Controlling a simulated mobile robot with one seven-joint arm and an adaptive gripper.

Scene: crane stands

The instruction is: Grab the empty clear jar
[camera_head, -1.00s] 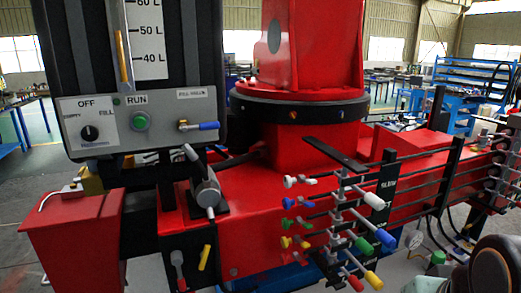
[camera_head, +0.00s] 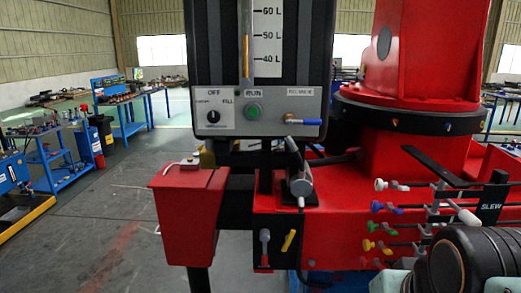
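I cannot make out a clear jar in this view. Small items stand on the blue workbenches at the left, but they are too small to tell apart. My gripper is not in view. Only a dark, rounded part of my own arm shows at the lower right.
A red crane stand (camera_head: 345,215) with a control panel (camera_head: 258,108), coloured levers and a red box (camera_head: 190,215) fills the middle and right. Blue workbenches (camera_head: 62,165) line the left, with a yellow-edged tray (camera_head: 22,212) in front. The grey floor (camera_head: 105,235) between is clear.

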